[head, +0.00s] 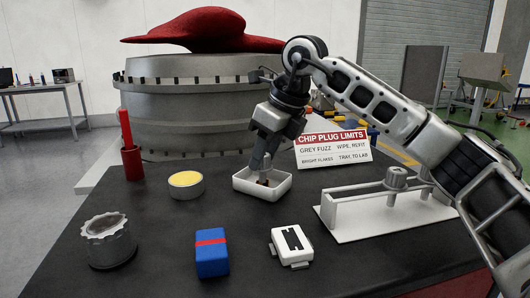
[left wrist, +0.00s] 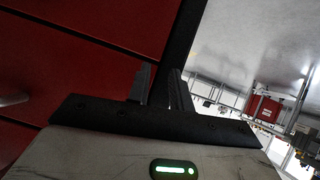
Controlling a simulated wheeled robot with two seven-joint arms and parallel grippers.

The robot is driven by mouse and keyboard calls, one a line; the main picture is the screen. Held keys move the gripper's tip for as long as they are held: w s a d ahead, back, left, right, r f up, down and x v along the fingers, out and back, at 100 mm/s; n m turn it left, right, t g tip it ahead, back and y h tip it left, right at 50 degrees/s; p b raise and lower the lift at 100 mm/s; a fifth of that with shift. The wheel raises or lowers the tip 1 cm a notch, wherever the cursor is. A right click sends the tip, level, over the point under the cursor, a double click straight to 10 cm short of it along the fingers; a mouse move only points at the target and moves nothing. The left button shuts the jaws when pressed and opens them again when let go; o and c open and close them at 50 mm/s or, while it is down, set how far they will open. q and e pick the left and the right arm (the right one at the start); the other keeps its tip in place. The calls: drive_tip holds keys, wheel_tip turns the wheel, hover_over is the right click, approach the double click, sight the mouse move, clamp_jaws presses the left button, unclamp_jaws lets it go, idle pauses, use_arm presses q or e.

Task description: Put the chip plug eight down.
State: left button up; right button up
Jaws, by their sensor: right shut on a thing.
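My right gripper (head: 261,168) points down into a small white tray (head: 242,187) on the dark bench. It is shut on a small, brownish plug (head: 263,181), taken to be chip plug eight, low inside the tray. The fingers hide most of the plug, and I cannot tell whether it touches the tray floor. My left gripper (left wrist: 161,85) shows only in the left wrist view, with a gap between its fingers and nothing seen between them. It is away from the tray, before red panels.
A sign, "Chip plug limits" (head: 333,149), stands behind the tray. A round yellow-topped tin (head: 186,186), a blue block with a red band (head: 211,254), a white block (head: 292,246), a metal pot (head: 108,241), a red holder (head: 131,162) and a white fixture (head: 375,217) surround it.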

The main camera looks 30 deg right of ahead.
drive_tip(key=shift+f, duration=0.15)
drive_tip(key=o, duration=1)
drive_tip(key=v, duration=1.2)
drive_tip(key=shift+p, duration=0.4)
